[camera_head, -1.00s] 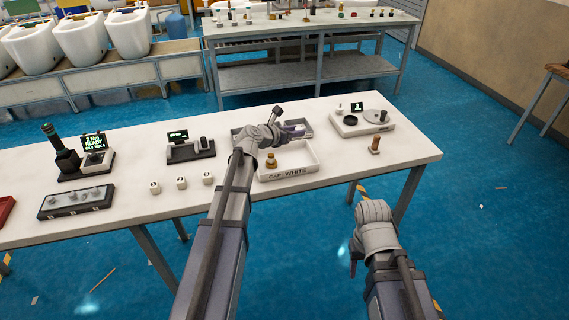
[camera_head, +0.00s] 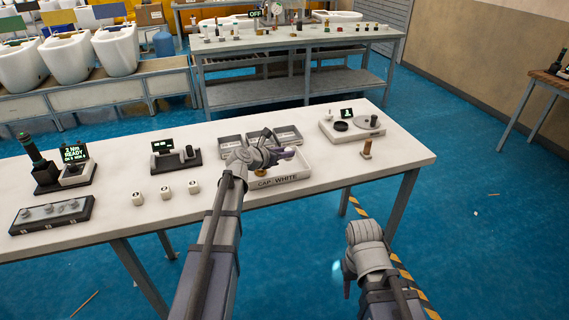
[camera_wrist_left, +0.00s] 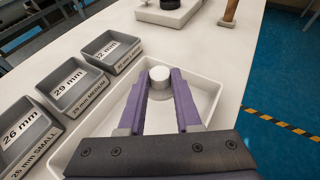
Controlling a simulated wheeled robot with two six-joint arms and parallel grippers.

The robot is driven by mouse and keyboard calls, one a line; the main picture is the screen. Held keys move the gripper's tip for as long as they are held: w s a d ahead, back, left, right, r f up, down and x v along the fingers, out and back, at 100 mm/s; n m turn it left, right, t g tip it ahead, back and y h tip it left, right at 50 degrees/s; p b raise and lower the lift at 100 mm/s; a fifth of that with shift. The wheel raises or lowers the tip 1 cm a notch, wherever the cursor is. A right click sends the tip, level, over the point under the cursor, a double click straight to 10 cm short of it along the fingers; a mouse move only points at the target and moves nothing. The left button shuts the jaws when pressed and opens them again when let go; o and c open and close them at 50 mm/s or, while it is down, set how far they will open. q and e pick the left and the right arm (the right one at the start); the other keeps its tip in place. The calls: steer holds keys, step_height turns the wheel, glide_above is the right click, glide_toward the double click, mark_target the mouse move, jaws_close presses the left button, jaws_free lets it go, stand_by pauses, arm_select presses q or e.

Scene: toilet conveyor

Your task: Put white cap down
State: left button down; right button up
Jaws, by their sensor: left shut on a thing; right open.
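My left gripper (camera_head: 288,153) is over the white tray labelled "CAP - WHITE" (camera_head: 279,181). In the left wrist view its purple fingers (camera_wrist_left: 161,92) are shut on a small round white cap (camera_wrist_left: 160,75) at their tips. The cap is inside the outline of the tray (camera_wrist_left: 205,72); I cannot tell whether it touches the tray floor. In the head view the cap is not clearly visible. A brass-coloured piece (camera_head: 260,172) shows at the tray, partly hidden by my left gripper. My right gripper (camera_head: 348,284) is open and empty, in front of the table.
Grey bins marked 26 mm (camera_wrist_left: 22,128), 29 mm (camera_wrist_left: 71,87) and 32 mm (camera_wrist_left: 111,49) stand behind the tray. A device with a round plate (camera_head: 352,127) and a brown peg (camera_head: 367,149) are to the right. White cubes (camera_head: 166,192) and a dark scale-like device (camera_head: 175,158) are left.

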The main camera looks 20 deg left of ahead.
arm_select(q)
steer(key=shift+f+b, duration=1.4)
steer(key=shift+f, duration=0.3)
steer(key=shift+f, duration=0.15)
steer(key=c, duration=0.6)
jaws_free()
steer(key=shift+s+r, duration=0.2)
steer(key=shift+r, duration=0.15)
steer(key=p+v, duration=0.4)
steer(key=v, duration=0.7)
steer(key=shift+s+a+p, duration=0.2)
steer(key=shift+p, duration=0.1)
